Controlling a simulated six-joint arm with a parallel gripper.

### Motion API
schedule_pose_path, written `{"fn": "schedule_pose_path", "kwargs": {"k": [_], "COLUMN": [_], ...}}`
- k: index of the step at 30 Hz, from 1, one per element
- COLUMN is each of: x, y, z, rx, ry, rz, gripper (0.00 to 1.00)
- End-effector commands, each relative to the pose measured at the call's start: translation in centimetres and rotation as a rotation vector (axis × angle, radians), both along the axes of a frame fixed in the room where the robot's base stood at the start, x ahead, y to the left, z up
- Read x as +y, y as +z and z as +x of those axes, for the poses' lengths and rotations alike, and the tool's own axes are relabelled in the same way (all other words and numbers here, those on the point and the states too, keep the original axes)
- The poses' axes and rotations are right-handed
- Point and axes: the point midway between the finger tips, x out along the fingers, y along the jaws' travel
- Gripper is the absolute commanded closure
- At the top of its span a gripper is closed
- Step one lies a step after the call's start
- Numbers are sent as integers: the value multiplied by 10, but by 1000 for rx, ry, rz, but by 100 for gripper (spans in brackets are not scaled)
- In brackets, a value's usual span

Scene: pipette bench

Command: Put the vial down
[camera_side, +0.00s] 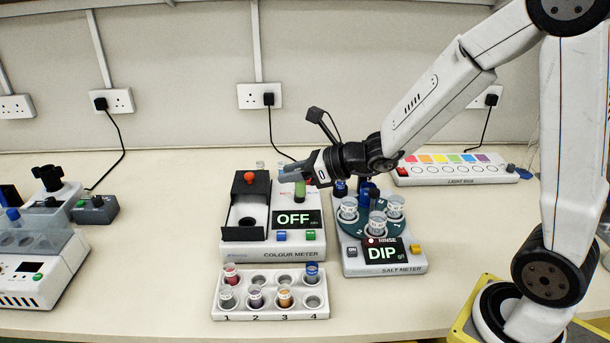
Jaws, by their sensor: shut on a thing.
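My gripper (291,173) is shut on a vial with green contents (300,189), its fingers pointing left. The vial is roughly upright behind the OFF display of the colour meter (272,254); whether its bottom touches anything is hard to tell. The colour meter's black chamber (244,234) shows a dark round opening, with an orange-red knob above it. The white vial rack (270,315) stands in front. It holds vials with red, blue, grey, purple and orange contents. Its front hole marked 4 (312,302) and the two middle back holes look empty.
The salt meter (385,268), showing DIP, stands right of the colour meter with several white cups on its teal carousel. A light box (456,181) lies at the back right. Another instrument (40,270) stands at the left. Bench is clear left of the rack.

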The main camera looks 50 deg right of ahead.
Motion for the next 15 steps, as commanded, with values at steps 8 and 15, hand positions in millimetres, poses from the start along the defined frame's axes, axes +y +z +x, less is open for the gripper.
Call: {"fn": "schedule_pose_path", "kwargs": {"k": [8, 15], "x": [-38, -43], "y": [12, 13], "z": [10, 11], "rx": [4, 8], "ry": [-186, -212], "rz": [6, 8], "gripper": [100, 100]}}
